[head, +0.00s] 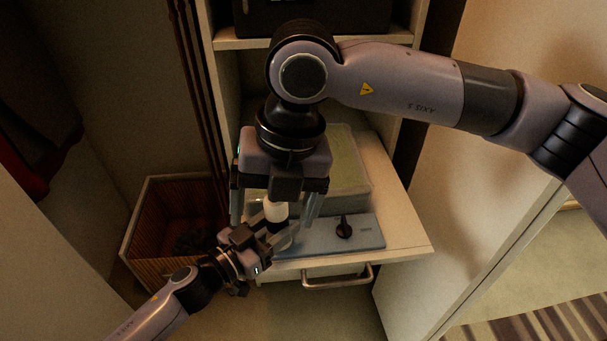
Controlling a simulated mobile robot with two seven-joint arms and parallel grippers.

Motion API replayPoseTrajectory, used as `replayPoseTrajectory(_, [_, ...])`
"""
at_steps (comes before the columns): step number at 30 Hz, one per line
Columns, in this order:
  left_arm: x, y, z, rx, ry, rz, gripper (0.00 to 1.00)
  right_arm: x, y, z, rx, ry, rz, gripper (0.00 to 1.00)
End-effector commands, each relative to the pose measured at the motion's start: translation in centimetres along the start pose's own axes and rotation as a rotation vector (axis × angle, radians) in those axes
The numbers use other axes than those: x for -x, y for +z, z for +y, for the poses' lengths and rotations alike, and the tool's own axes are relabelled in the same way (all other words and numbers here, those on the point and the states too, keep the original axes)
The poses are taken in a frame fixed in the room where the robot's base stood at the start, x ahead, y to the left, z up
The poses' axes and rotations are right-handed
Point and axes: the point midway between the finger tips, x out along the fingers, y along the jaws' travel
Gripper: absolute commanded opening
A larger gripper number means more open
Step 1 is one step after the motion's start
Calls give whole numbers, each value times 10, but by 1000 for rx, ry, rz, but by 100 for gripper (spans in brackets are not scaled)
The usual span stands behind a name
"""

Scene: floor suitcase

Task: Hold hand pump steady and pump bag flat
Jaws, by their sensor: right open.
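The hand pump (276,211) is a white cylinder with a dark lower part, upright at the left front of the shelf. My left gripper (274,228) reaches in from the lower left, its fingers around the pump's lower part; whether they press on it is unclear. My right gripper (275,208) points down over the pump, open, with one finger on each side and apart from it. The pump's top is hidden behind my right gripper's body. A flat blue-grey piece (372,232), perhaps the bag or its cover, lies beside the pump, with a black knob (344,228) on it.
A pale green, flat-topped item (347,160) lies behind on the white shelf board (402,236). A metal drawer handle (338,279) is below the front edge. A wooden bin (147,222) stands at left, and a dark case (340,14) is on the upper shelf.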

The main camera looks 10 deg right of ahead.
Motion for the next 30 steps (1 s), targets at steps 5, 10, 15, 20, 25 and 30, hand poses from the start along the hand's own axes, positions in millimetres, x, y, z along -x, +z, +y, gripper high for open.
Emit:
replayPoseTrajectory(5, [0,0,0,0,0,0,80,0,0,0,0,0,0,85])
replayPoseTrajectory(10, [0,0,0,0,0,0,80,0,0,0,0,0,0,85])
replayPoseTrajectory(15, [7,1,0,1,-1,-1,80,0,0,0,0,0,0,85])
replayPoseTrajectory(20, [31,2,0,0,-1,-4,80,0,0,0,0,0,0,85])
replayPoseTrajectory(25, [69,2,0,0,-2,-5,80,0,0,0,0,0,0,85])
replayPoseTrajectory(30, [99,1,0,1,0,-3,80,0,0,0,0,0,0,85])
